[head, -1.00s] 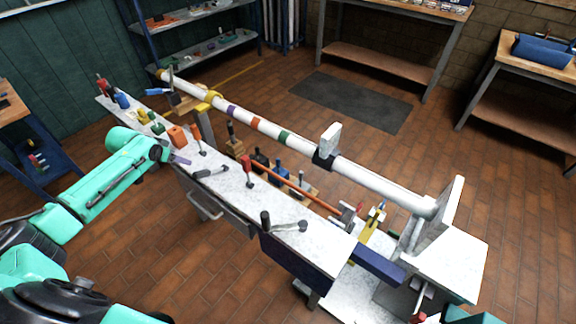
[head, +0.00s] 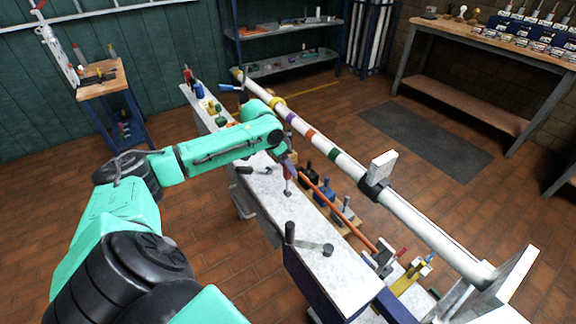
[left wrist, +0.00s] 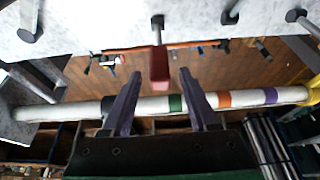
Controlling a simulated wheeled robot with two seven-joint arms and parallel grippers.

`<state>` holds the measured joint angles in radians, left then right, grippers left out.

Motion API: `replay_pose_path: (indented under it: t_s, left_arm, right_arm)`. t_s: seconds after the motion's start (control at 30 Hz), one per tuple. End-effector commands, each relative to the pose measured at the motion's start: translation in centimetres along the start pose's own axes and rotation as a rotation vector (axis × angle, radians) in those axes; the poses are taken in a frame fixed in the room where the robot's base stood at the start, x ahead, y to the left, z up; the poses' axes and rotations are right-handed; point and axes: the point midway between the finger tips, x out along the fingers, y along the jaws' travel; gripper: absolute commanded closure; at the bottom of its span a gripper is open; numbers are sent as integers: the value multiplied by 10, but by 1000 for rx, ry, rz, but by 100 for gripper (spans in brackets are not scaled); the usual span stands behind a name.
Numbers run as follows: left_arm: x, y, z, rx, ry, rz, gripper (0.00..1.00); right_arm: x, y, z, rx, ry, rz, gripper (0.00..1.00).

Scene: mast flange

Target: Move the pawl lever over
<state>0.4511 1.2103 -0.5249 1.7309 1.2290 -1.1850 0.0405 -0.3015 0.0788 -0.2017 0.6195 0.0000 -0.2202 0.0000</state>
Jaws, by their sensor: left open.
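A lever with a red handle (head: 288,172) stands up from the white bench top (head: 268,200). Its handle also shows in the left wrist view (left wrist: 159,68). A lever with a black handle (head: 290,234) stands nearer on the same top. No label shows which one is the pawl lever. My left gripper (left wrist: 161,76) is open. Its purple fingertips appear on either side of the red handle in the left wrist view, with gaps on both sides. In the head view the gripper is small and partly hidden at the red lever. My right gripper is out of view.
A long white mast (head: 345,162) with coloured bands runs behind the bench, bearing a white block (head: 381,166). An orange rod (head: 345,218) and several small tools lie between bench and mast. Open brick floor (head: 455,205) lies beyond the mast.

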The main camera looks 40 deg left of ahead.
Motion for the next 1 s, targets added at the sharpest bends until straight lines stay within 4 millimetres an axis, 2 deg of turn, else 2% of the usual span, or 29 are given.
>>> replay_pose_path:
  t_s: [0.1,0.3,0.33,0.47,0.5,1.0]
  left_arm:
    - [8,0,0,1,1,0,40]
    - [9,0,0,2,0,0,40]
    - [9,0,0,2,0,0,44]
    - [9,0,0,1,0,0,94]
    - [9,0,0,1,0,0,100]
    - [9,0,0,1,0,0,100]
  right_arm:
    - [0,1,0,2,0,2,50]
    - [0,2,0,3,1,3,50]
    - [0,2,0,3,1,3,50]
    - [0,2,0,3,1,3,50]
    - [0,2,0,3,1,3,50]
    - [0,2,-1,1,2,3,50]
